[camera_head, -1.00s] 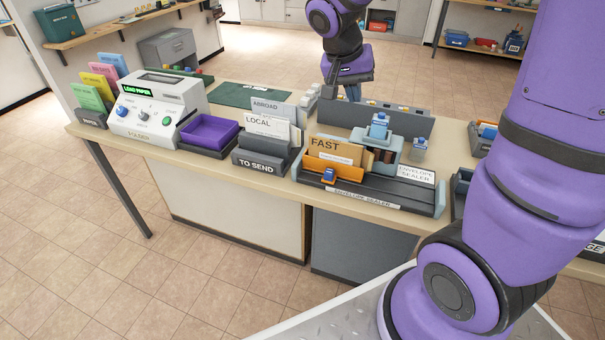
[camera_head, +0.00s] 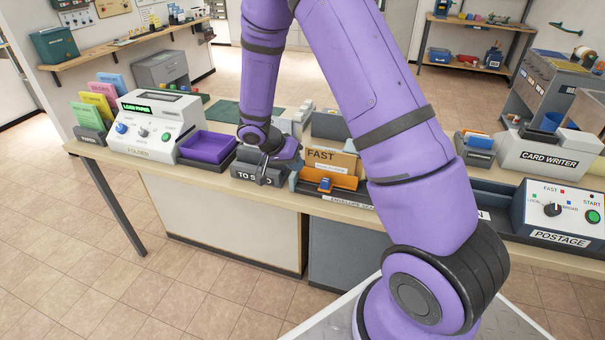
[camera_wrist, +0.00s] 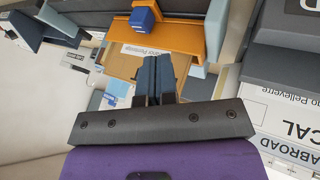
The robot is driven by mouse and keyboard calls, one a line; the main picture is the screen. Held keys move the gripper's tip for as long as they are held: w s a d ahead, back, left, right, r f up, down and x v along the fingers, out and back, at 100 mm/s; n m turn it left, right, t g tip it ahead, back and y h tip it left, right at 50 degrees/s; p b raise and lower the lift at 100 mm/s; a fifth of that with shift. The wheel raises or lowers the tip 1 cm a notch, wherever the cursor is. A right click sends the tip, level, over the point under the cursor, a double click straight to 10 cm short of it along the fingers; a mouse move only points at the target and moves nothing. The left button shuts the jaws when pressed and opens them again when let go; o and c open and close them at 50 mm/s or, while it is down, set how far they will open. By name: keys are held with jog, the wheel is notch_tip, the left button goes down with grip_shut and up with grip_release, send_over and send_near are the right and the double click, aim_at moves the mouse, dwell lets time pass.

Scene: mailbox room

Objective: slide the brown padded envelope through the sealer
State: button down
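The brown padded envelope (camera_head: 345,161), marked FAST, stands in an orange holder (camera_head: 343,181) with a blue knob on its front. The holder sits at the left end of the envelope sealer (camera_head: 349,201); my arm hides the sealer's right part. In the wrist view, the envelope (camera_wrist: 118,66) and orange holder (camera_wrist: 165,37) lie beyond my fingertips. My gripper (camera_head: 286,158) is low beside the holder's left end, above the TO SEND rack. In the wrist view my gripper's fingers (camera_wrist: 156,78) are together, with nothing clearly between them. Whether they touch the holder or envelope cannot be told.
The TO SEND rack (camera_head: 258,175) is close under my gripper, with a purple tray (camera_head: 207,147) and the folder machine (camera_head: 158,127) further left. In the wrist view, LOCAL and ABROAD envelopes (camera_wrist: 285,115) are close on the right. The postage machine (camera_head: 565,212) stands at the right.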

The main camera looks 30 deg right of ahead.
aim_at(314, 189)
jog(key=x, duration=0.9)
jog(key=shift+s+d+f, duration=0.1)
jog(key=shift+f, duration=0.05)
jog(key=shift+s+d, duration=0.1)
